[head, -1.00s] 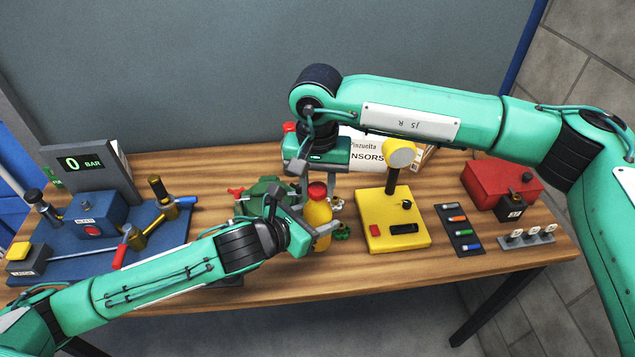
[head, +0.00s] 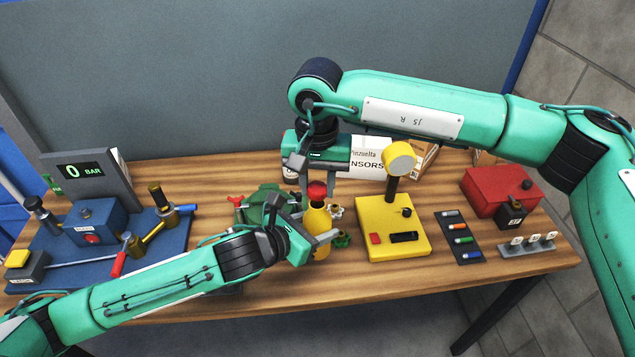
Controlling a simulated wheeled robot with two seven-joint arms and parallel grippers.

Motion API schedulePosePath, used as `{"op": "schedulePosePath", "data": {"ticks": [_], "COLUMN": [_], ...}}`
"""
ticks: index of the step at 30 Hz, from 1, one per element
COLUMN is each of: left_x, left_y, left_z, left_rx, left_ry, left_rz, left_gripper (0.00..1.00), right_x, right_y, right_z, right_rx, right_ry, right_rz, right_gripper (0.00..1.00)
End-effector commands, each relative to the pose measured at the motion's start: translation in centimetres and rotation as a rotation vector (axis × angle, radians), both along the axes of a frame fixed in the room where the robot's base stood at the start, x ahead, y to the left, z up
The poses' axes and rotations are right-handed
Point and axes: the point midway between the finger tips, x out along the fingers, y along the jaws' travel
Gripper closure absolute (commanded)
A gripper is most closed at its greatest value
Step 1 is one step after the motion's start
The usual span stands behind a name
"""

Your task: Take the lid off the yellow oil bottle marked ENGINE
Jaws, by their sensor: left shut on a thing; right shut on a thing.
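The yellow bottle (head: 319,221) stands upright near the middle of the table. Its marking cannot be read. A red lid (head: 317,189) shows at the top of its neck; I cannot tell whether it is still seated or slightly raised. My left gripper (head: 308,232) is shut on the bottle's body from the left and hides part of it. My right gripper (head: 316,178) points down from above, shut on the red lid, with its fingers on either side.
A green object (head: 262,200) sits close behind my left gripper. A yellow box with a post (head: 393,228) stands to the right, with a marker tray (head: 459,238) beyond. A white box (head: 370,155) is behind. A blue pump board (head: 62,262) fills the left.

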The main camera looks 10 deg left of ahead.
Motion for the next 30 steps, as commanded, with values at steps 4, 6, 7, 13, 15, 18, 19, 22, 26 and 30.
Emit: {"op": "schedulePosePath", "data": {"ticks": [4, 6, 7, 13, 15, 18, 19, 22, 26, 30], "left_x": [0.0, 0.0, 0.0, 0.0, 0.0, 0.1, 0.1, 0.4, 0.9, 1.5], "left_y": [0.0, 0.0, 0.0, 0.0, 0.0, 0.1, 0.2, 0.8, 2.4, 4.6], "left_z": [0.1, 0.1, 0.1, 0.1, 0.1, 0.1, 0.1, 0.2, 0.3, 0.6], "left_rx": [-0.001, -0.001, -0.001, -0.001, -0.001, 0.0, 0.0, 0.003, 0.01, 0.017], "left_ry": [-0.002, -0.002, -0.002, -0.003, -0.002, -0.001, -0.001, 0.0, 0.006, 0.009], "left_rz": [0.0, 0.0, 0.0, 0.0, 0.0, 0.006, 0.01, 0.041, 0.116, 0.221], "left_gripper": [1.0, 1.0, 1.0, 1.0, 1.0, 1.0, 1.0, 1.0, 1.0, 1.0], "right_x": [0.0, 0.0, 0.0, 0.0, 0.0, 0.1, 0.2, 0.5, 1.0, 1.3], "right_y": [0.0, 0.0, 0.0, 0.0, 0.0, -0.3, -0.6, -2.1, -5.4, -9.9], "right_z": [1.5, 2.4, 2.8, 3.9, 3.8, 3.7, 3.6, 3.0, 1.6, -0.3], "right_rx": [0.0, 0.002, 0.002, 0.0, 0.0, 0.001, 0.001, 0.004, 0.011, 0.015], "right_ry": [-0.002, -0.002, -0.002, 0.001, 0.0, 0.001, 0.001, 0.002, 0.003, 0.003], "right_rz": [0.0, 0.0, 0.0, 0.001, 0.001, 0.0, -0.001, -0.003, -0.005, -0.007], "right_gripper": [0.95, 0.95, 0.95, 0.95, 0.95, 0.95, 0.95, 0.95, 0.95, 0.95]}}
